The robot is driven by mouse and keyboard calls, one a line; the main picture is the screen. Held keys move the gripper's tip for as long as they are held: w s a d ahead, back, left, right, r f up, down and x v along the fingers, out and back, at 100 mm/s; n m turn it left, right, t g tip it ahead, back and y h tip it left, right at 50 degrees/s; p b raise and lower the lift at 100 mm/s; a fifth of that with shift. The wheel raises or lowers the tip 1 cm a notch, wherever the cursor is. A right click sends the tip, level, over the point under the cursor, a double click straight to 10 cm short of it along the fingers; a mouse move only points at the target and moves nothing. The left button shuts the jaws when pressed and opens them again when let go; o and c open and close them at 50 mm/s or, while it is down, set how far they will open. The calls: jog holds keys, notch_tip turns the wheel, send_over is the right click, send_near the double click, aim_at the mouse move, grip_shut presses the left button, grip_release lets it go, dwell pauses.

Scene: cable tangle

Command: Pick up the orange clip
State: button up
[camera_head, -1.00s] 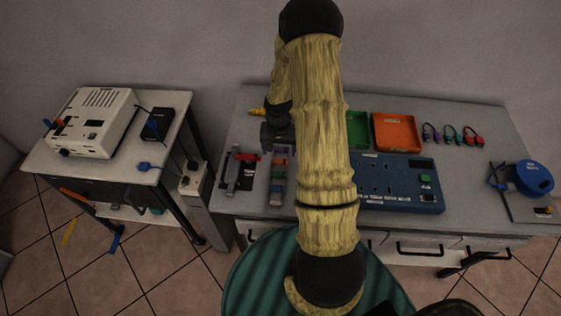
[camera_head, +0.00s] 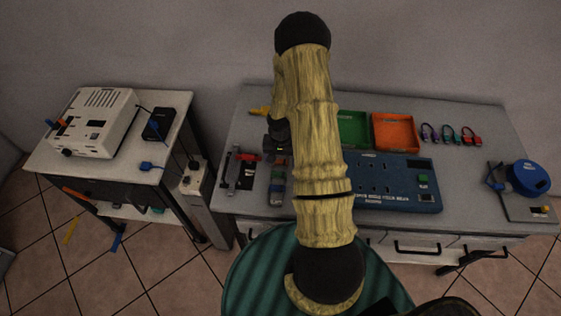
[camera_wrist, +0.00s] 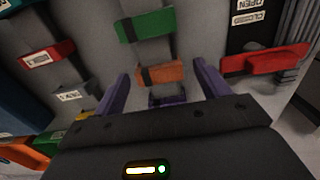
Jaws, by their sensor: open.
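The orange clip (camera_wrist: 158,73) sits across a grey strip in the wrist view, with a dark band at its left end. A green clip (camera_wrist: 146,25) is farther up the same strip, and a purple clip (camera_wrist: 168,100) shows partly below the orange one. My gripper (camera_wrist: 161,71) is open, with one purple finger on each side of the orange clip. I cannot tell whether either finger touches it. In the head view my gripper (camera_head: 278,146) is over the strip's far end and hides part of it; a few clips (camera_head: 277,188) show at the near end.
A red lever (camera_wrist: 262,60) beside an OPEN/CLOSED panel stands close to the right of my gripper. A labelled red piece (camera_wrist: 48,55) is on the left. A blue panel (camera_head: 398,182), a green tray (camera_head: 352,128) and an orange tray (camera_head: 396,147) are on the bench.

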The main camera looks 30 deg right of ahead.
aim_at(280, 159)
jog(key=c, duration=1)
jog(key=shift+c, duration=0.2)
notch_tip(280, 159, up, 10)
jog(key=b, duration=0.1)
jog(key=shift+b, duration=0.35)
